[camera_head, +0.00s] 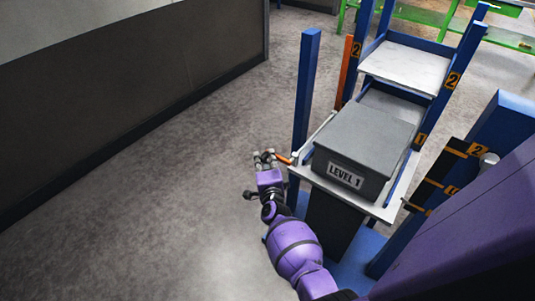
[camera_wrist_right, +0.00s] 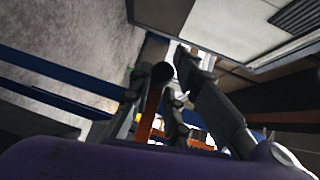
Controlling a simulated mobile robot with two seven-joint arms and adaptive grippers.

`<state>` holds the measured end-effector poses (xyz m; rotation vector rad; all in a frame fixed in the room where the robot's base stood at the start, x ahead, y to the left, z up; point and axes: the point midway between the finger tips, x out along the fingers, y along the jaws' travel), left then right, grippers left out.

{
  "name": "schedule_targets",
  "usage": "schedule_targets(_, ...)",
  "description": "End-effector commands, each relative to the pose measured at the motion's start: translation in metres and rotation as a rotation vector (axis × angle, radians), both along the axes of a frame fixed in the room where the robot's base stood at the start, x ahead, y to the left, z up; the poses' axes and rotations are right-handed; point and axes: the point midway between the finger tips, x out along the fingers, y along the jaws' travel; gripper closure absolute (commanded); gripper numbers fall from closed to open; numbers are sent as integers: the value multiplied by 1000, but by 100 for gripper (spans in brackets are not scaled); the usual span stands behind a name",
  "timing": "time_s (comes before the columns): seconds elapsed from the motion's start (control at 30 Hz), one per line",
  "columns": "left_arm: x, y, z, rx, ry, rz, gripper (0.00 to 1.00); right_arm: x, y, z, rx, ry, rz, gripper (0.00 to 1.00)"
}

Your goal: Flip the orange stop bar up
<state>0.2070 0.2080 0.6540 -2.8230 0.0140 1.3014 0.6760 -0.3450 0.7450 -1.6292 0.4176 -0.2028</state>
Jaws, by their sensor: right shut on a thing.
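The orange stop bar (camera_head: 284,160) shows as a short orange piece at the front left corner of the lower white platform (camera_head: 385,211). It lies about level, running from my gripper toward the platform. My right gripper (camera_head: 265,158) is shut on its outer end, which the fingers partly hide. In the right wrist view the orange bar (camera_wrist_right: 151,108) passes between the dark fingers of my right gripper (camera_wrist_right: 170,95). My left gripper is not in view.
A grey box labelled LEVEL 1 (camera_head: 365,145) sits on the lower platform. A blue post (camera_head: 306,85) stands just right of my gripper. Another orange bar (camera_head: 345,70) stands upright by the upper platform (camera_head: 405,66). The floor to the left (camera_head: 180,170) is clear.

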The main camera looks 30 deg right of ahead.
Motion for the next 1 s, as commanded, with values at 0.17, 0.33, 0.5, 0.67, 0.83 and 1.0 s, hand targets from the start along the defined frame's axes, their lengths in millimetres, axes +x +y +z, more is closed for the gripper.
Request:
schedule_targets(0.17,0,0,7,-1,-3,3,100,1,2,-2,-16,37,2,100)
schedule_targets(0.33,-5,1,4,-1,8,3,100,-1,1,-6,-20,52,3,100)
schedule_targets(0.5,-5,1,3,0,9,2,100,-2,1,-8,-21,56,3,100)
schedule_targets(0.67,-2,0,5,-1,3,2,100,-2,2,-9,-20,57,3,81)
schedule_targets(0.83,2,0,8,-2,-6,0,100,-2,2,-9,-19,56,3,69)
schedule_targets(1.0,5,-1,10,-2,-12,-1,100,-1,1,-7,-19,51,2,69)
